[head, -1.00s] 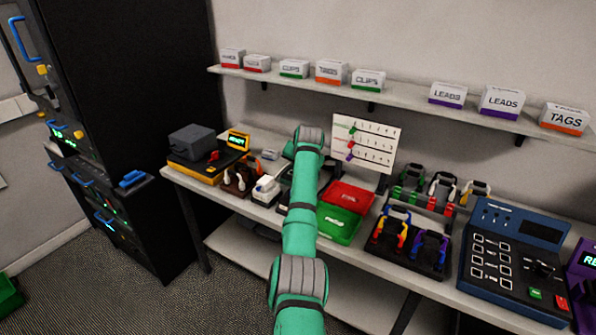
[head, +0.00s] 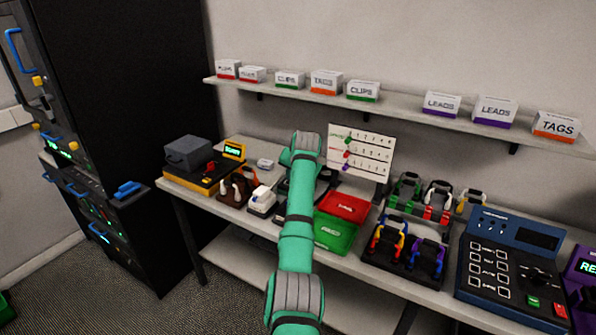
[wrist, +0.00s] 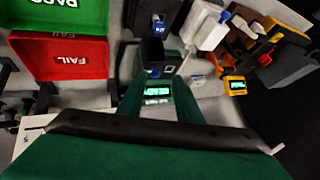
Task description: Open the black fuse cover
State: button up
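A black box-shaped unit (wrist: 152,50) with a small blue part on its front lies ahead of my gripper in the wrist view. It may be the fuse cover's unit, but I cannot tell its lid apart from its body. A lit green display shows just below it. In the head view my arm mostly hides this area; only a dark edge (head: 283,186) shows beside it. My gripper (wrist: 158,92) shows as two dark green fingers standing apart, with nothing seen held between them. Its fingertips are hidden in the head view. I cannot tell whether they touch the unit.
A red FAIL tray (head: 347,206) and a green tray (head: 333,236) lie right of my arm. A white device (head: 262,201) and a grey box (head: 188,152) on a yellow-edged base are left. A marked board (head: 360,153) stands behind. A shelf (head: 400,112) hangs above.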

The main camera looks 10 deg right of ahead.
jog(key=v, duration=0.9)
jog(key=shift+w, duration=0.1)
jog(key=shift+c, duration=0.3)
